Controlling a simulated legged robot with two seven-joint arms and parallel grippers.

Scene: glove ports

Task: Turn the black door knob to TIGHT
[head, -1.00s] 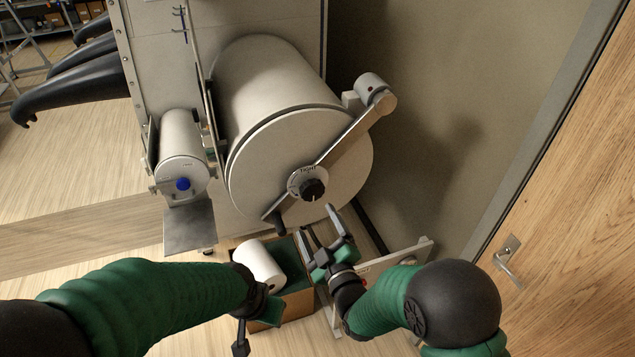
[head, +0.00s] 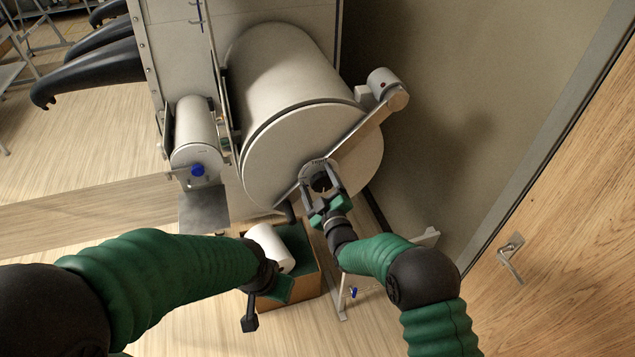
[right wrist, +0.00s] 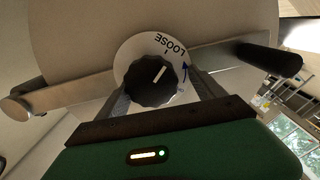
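The black door knob (head: 321,182) is at the middle of the large round door (head: 290,150), on a pale dial. It also shows in the right wrist view (right wrist: 148,84), where its white pointer line tilts up and right and the word LOOSE (right wrist: 172,46) reads upside down. Part of TIGHT shows above the knob in the head view. My right gripper (head: 322,190) is open at the knob, one finger on each side; the right wrist view shows a gap beside the right finger. Contact is unclear. My left gripper (head: 262,300) is low, by a box; its fingers are unclear.
A metal bar (head: 355,135) crosses the door, with a dark handle (right wrist: 268,59) at one end. A smaller cylinder with a blue knob (head: 197,170) is on the left. A box (head: 308,285) holding a white roll (head: 270,247) stands below. A wall is right.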

